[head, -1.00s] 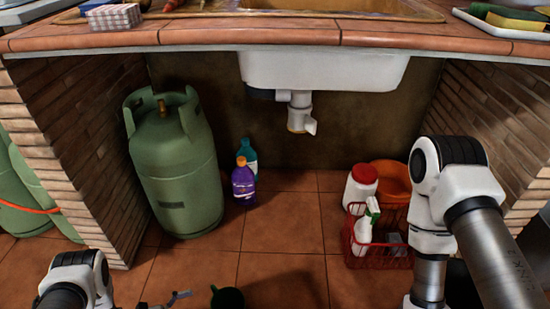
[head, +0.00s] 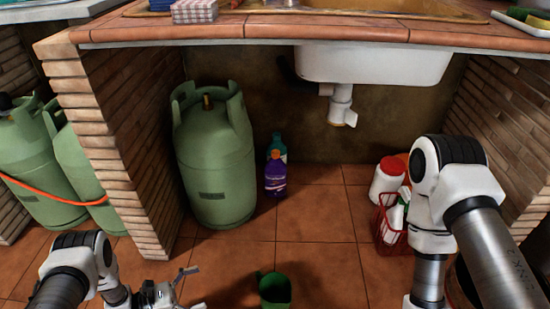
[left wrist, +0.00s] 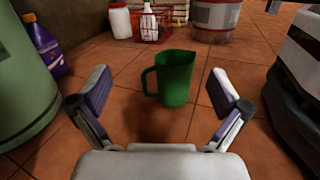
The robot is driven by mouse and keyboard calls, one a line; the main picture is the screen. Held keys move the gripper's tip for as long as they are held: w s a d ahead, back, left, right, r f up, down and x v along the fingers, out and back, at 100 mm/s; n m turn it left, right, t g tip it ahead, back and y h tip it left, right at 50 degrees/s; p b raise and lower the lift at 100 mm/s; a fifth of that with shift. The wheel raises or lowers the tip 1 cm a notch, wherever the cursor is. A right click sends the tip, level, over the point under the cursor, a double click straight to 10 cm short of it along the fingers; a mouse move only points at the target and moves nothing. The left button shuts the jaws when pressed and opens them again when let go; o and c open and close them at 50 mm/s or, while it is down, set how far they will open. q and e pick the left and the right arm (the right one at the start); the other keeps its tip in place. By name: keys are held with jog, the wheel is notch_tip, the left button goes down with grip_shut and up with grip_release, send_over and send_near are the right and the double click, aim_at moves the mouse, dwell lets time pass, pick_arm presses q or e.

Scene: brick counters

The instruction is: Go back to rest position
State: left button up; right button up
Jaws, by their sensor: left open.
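My left gripper (head: 188,287) is low at the lower left of the head view, over the tiled floor. It is open, and nothing is between its fingers. In the left wrist view its two fingers (left wrist: 160,92) are spread wide, with a green jug (left wrist: 176,80) standing upright on the floor beyond them. The jug (head: 274,289) is to the right of the gripper in the head view, apart from it. My right arm (head: 450,200) comes down at the right; its gripper is not in view.
A green gas cylinder (head: 213,160), purple bottle (head: 275,178) and teal bottle (head: 277,143) stand under the sink (head: 375,64). A red basket (head: 388,222) and white jar (head: 387,182) are at the right. The brick wall (head: 120,150) stands left.

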pick_arm(q)
jog(key=d+r+m+g, duration=0.1)
jog(key=d+r+g, duration=0.1)
jog(key=d+r, duration=0.25)
jog(key=s+d+r+m+g+y+p, duration=0.2)
jog(key=s+d+m+g, duration=0.25)
jog(key=s+g, duration=0.4)
jog(key=s+a+m+g+y, duration=0.25)
jog(key=s+y, duration=0.25)
jog(key=s, duration=0.4)
jog(key=s+a+m+g+y, duration=0.2)
jog(key=s+a+m+y, duration=0.25)
jog(key=s, duration=0.35)
jog(key=s+a+m+t+y, duration=0.3)
jog(key=a+m+t+y, duration=0.1)
jog(key=a+m+y, duration=0.25)
jog(key=w+r+m+t+p, duration=0.1)
jog(key=w+r+t+p, duration=0.1)
jog(key=w+t+p, duration=0.4)
notch_tip(320, 180, up, 35)
jog(key=g+p, duration=0.1)
jog(key=p, duration=3.2)
jog(key=shift+w+d, duration=0.25)
jog(key=shift+w, duration=0.2)
